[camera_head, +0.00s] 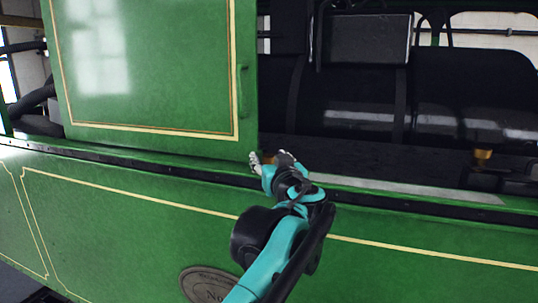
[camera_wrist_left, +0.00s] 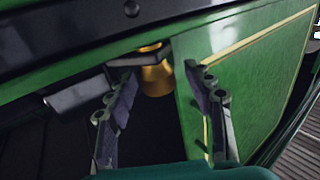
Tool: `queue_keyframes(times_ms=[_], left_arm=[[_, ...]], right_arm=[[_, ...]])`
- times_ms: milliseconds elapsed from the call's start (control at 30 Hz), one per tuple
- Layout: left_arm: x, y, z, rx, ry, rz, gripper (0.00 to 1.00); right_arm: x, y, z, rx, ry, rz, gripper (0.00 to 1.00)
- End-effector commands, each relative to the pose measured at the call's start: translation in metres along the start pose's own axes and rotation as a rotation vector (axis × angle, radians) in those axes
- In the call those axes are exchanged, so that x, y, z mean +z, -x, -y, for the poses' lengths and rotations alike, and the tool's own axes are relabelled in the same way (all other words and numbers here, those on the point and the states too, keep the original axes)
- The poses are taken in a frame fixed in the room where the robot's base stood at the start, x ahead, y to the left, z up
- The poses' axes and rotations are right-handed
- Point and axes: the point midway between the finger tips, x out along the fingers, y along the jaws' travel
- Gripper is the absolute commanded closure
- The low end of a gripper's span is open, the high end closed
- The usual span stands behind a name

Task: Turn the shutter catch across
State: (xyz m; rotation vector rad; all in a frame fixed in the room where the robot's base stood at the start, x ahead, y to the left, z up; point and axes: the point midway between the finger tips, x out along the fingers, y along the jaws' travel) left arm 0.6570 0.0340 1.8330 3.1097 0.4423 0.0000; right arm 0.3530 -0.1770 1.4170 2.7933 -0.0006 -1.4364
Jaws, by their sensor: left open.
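The green shutter (camera_head: 150,60) with cream lining stands at the left in the head view; it also shows at the right in the wrist view (camera_wrist_left: 250,75). A brass knob-like piece (camera_wrist_left: 156,78) with a dark flat bar (camera_wrist_left: 130,58) beside it sits by the shutter's edge; I take this to be the shutter catch. My left gripper (camera_head: 270,158) is at the shutter's lower right corner. In the wrist view its fingers (camera_wrist_left: 160,84) are open, one on each side of the brass piece, and I cannot tell whether they touch it. My right gripper is not in view.
A green side panel (camera_head: 120,215) with a dark ledge runs below the shutter. The shutter has a green upright handle (camera_head: 242,90). A second brass piece (camera_head: 483,154) stands farther right. Dark boiler-like machinery (camera_head: 460,95) lies behind the opening. An oval plate (camera_head: 208,284) is low on the panel.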

Motion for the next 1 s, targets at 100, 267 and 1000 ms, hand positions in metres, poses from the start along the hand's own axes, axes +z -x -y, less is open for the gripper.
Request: queue_keyframes(times_ms=[100,267,1000], left_arm=[[0.0001,-0.0047,0.0003,-0.001,0.000,0.000,0.47],[0.0006,-0.0048,0.0001,-0.001,0.000,0.000,0.47],[-0.0002,-0.0048,-0.0022,-0.113,0.000,0.000,0.99]], right_arm=[[-0.0006,0.0010,0.0000,0.000,0.000,0.000,1.00],[-0.0004,0.0007,0.0000,0.000,0.000,0.000,1.00],[-0.0026,0.0037,0.0000,0.000,0.000,0.000,1.00]])
